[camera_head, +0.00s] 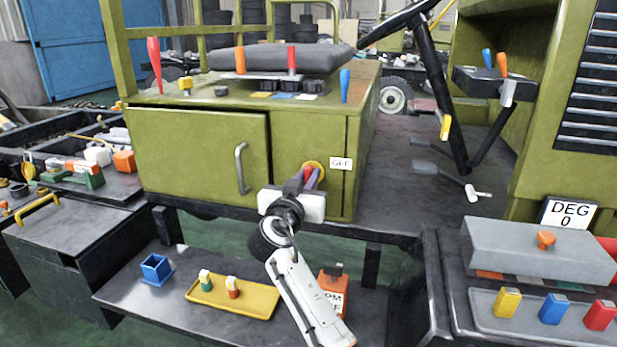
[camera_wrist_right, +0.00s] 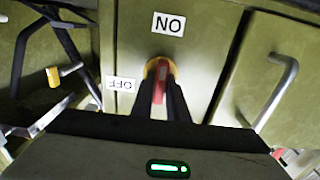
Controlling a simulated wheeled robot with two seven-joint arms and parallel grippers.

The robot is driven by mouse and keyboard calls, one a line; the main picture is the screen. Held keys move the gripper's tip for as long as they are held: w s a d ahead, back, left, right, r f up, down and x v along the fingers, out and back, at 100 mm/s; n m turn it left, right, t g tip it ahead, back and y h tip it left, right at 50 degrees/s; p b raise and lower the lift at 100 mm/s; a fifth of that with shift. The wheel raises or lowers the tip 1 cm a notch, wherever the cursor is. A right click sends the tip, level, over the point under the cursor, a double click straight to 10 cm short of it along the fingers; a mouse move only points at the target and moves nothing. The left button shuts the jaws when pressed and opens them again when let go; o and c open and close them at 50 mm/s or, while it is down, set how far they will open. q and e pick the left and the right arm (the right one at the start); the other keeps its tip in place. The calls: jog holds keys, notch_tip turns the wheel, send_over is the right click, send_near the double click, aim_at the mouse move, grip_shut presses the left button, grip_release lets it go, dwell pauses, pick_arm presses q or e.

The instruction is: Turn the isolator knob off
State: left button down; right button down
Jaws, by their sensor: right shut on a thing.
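The isolator knob has a red handle on a yellow round base (camera_head: 317,165), set in the olive front panel of the machine. It also shows in the right wrist view, with the red handle (camera_wrist_right: 160,82) upright in the picture, roughly in line with the ON label (camera_wrist_right: 169,24). The OFF label (camera_head: 341,163) is to the knob's right in the head view; in the wrist view it is upside down at left (camera_wrist_right: 120,84). My right gripper (camera_head: 309,177) is at the knob, its dark fingers shut on the red handle. My left gripper is out of view.
A cabinet door with a grey handle (camera_head: 241,168) is left of the knob. Below is a shelf with a yellow tray (camera_head: 235,299), a blue box (camera_head: 155,269) and an orange container (camera_head: 333,288). Coloured levers stand on the cabinet top. A steering column (camera_head: 437,90) rises at right.

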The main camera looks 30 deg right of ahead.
jog(key=n+p, duration=0.1)
jog(key=n, duration=0.3)
jog(key=shift+w+a+n, duration=0.1)
jog(key=shift+n, duration=0.3)
jog(key=n+p, duration=0.1)
jog(key=n, duration=0.2)
jog(key=shift+n, duration=0.3)
jog(key=n+p, duration=0.2)
jog(key=n, duration=0.1)
jog(key=shift+w+a+n, duration=0.1)
jog(key=shift+n, duration=0.2)
jog(key=n+p, duration=0.2)
jog(key=n, duration=0.2)
jog(key=shift+f+p, duration=0.2)
jog(key=shift+p, duration=0.15)
jog(key=shift+n+p, duration=0.3)
jog(key=shift+n, duration=0.2)
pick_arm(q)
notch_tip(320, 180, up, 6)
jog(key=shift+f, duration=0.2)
pick_arm(e)
jog(key=shift+f+n, duration=0.15)
jog(key=shift+n, duration=0.35)
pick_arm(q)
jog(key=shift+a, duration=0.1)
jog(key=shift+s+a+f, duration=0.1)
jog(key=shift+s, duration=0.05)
